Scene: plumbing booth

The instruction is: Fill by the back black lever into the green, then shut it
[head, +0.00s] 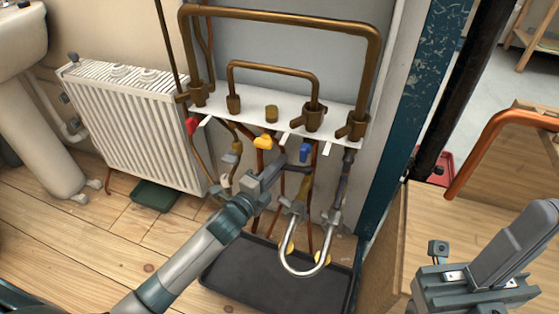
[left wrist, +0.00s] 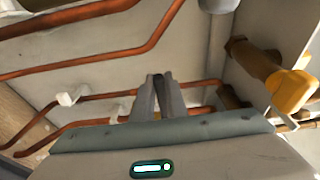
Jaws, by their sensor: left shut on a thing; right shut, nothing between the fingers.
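My left gripper (head: 276,168) reaches in under the white pipe panel, among the valves. In the left wrist view its fingers (left wrist: 158,84) are shut on a narrow dark piece, which looks like the black lever; the fingers hide most of it. A silver U-shaped loop (head: 300,270) hangs between two valve ends right of this gripper. My right gripper (head: 528,228) is shut and empty at the lower right, away from the pipes.
The white panel (head: 240,112) carries brown pipes, with red (head: 191,126), yellow (head: 263,142) and blue (head: 305,152) handles below. A black tray (head: 235,275) lies on the floor underneath. A radiator (head: 130,125) stands left, with a dark green tray (head: 152,196) by it. A blue post (head: 408,110) stands right.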

